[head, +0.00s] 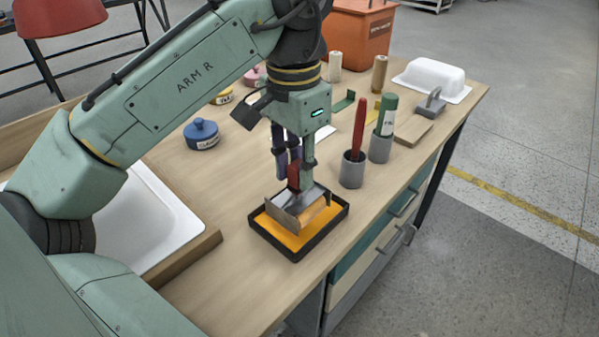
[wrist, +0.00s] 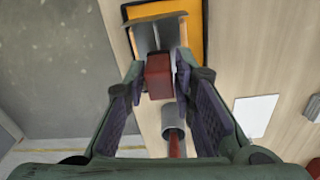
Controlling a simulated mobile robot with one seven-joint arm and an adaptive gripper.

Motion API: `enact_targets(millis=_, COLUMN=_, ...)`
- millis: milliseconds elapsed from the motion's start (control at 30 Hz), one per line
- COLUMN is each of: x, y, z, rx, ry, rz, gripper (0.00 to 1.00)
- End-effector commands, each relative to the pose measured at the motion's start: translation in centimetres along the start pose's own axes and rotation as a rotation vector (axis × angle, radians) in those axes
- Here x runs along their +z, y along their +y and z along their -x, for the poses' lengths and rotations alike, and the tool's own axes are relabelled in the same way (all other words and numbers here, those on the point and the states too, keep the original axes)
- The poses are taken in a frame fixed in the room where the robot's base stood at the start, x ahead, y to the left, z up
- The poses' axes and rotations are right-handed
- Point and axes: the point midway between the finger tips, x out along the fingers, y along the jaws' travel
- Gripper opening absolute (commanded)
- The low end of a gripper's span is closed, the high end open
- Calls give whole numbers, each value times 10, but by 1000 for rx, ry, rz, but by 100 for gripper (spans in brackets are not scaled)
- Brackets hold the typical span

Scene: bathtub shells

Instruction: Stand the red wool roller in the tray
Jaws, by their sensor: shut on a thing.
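The red-handled roller (head: 285,217) has a short red grip, a grey metal body and tan sides. My gripper (head: 293,172) is shut on its red grip from above. In the wrist view the red grip (wrist: 158,77) sits between the two finger pads. The roller is upright, handle up, within the outline of the black-rimmed tray (head: 262,238) with its orange-yellow floor. I cannot tell whether its underside touches the floor. The tray also shows at the top of the wrist view (wrist: 193,25). The roller hides part of the floor.
Right of the tray stand a grey cup (head: 351,175) with a red stick and another cup (head: 380,148) with a green-topped tube. A blue pot (head: 201,134) is at the left. A white basin (head: 150,215) lies left. The bench's front edge is close to the tray.

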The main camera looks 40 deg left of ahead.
Motion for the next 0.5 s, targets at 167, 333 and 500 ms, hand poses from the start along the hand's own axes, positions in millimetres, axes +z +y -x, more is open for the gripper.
enact_targets(millis=167, x=-12, y=-10, z=0, rx=-1, ry=-1, rz=0, gripper=0)
enact_targets(millis=333, x=-12, y=-13, z=-25, rx=-3, ry=-3, rz=2, gripper=0)
enact_targets(millis=500, x=-13, y=-13, z=-36, rx=-3, ry=0, rz=1, gripper=0)
